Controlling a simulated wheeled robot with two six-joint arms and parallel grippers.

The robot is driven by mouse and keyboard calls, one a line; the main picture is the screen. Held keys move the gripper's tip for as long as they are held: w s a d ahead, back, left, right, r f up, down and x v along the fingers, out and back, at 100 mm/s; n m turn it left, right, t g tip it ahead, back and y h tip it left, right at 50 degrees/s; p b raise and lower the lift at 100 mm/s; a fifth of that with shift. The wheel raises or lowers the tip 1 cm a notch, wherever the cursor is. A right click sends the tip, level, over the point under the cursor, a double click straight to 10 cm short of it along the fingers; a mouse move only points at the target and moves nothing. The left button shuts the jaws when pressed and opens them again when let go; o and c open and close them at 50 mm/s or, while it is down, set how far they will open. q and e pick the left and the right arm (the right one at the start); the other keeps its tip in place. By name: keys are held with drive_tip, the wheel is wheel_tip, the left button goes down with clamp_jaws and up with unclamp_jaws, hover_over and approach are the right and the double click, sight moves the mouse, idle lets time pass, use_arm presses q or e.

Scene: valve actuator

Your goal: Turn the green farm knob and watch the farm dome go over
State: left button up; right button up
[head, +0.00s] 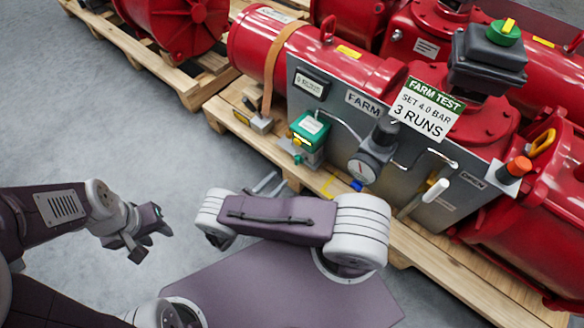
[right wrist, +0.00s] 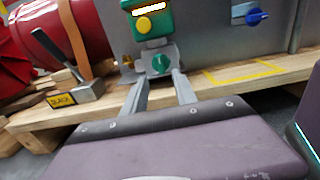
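The green farm knob (right wrist: 161,64) sits on a grey valve body below a green box (head: 311,128) with a yellow button (right wrist: 144,24). The knob shows small in the head view (head: 297,159). My right gripper (right wrist: 160,76) is open and empty. Its two fingers point at the knob, one on each side in the picture; I see no clear contact. In the head view it (head: 267,182) is short of the panel. The farm dome (head: 503,33), green with a yellow bar, tops a dark box at the upper right. My left gripper (head: 147,232) hangs over the floor, its opening unclear.
A grey FARM panel (head: 335,95) stands on a wooden pallet (head: 440,262) before red actuators. A gauge (head: 362,168), a blue knob (right wrist: 257,17), a white-handled lever (head: 435,190) and an orange-red knob (head: 519,166) are right of the knob.

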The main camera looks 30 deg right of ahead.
sight(296, 162)
drive_tip(key=b+x, duration=0.2)
drive_tip(key=x, duration=0.5)
drive_tip(key=shift+w+d+f, duration=0.1)
drive_tip(key=shift+w+d, duration=0.05)
drive_tip(key=shift+d, duration=0.25)
drive_tip(key=shift+w+d+b, duration=0.2)
drive_tip(key=shift+d+b, duration=0.15)
drive_tip(key=shift+d, duration=0.1)
clamp_jaws()
